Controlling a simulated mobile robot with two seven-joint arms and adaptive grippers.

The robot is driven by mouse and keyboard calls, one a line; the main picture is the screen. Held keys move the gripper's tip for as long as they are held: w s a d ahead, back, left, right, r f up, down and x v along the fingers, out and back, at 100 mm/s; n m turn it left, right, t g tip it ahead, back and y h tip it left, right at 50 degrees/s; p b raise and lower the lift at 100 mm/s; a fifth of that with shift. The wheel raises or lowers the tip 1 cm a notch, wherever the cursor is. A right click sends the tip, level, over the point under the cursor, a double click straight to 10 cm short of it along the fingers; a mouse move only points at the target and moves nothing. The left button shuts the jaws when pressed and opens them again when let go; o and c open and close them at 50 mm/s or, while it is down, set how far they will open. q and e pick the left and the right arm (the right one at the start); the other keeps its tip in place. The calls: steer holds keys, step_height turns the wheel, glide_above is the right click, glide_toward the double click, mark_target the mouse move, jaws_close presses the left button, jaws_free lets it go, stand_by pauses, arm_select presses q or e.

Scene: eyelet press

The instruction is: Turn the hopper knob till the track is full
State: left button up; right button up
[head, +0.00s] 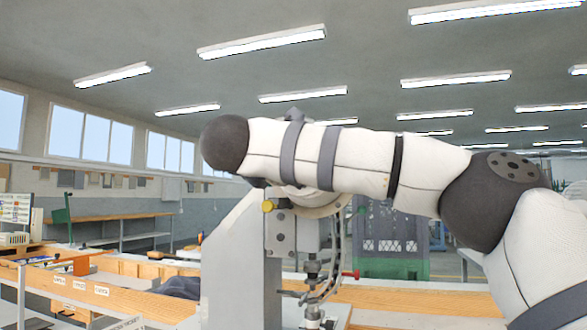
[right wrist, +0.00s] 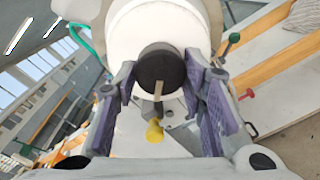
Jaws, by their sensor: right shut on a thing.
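The hopper is a white drum (right wrist: 155,28) in the right wrist view, with a dark round knob (right wrist: 158,62) at its centre bearing a pale stripe. My right gripper (right wrist: 160,75) is shut on this knob, one purple-padded finger on each side. In the head view my right arm crosses in front of the press (head: 240,265) and hides the knob and most of the hopper (head: 325,207). Thin curved rails (head: 336,262), perhaps the track, run down below the hopper; how full they are cannot be told. My left gripper is out of view.
The press carries a yellow knob (head: 268,206), also in the right wrist view (right wrist: 154,131), and a red-tipped lever (head: 351,273). A wood-edged bench (head: 400,298) extends around it. A grey and green crate (head: 390,268) stands behind at right.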

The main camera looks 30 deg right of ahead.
steer(key=shift+r+m, duration=0.2)
steer(key=shift+m, duration=0.6)
steer(key=shift+s, duration=0.1)
steer(key=o, duration=1.2)
steer(key=shift+c, duration=0.2)
steer(key=shift+a+f, duration=0.1)
steer(key=v, duration=1.1)
steer(key=shift+s+a, duration=0.3)
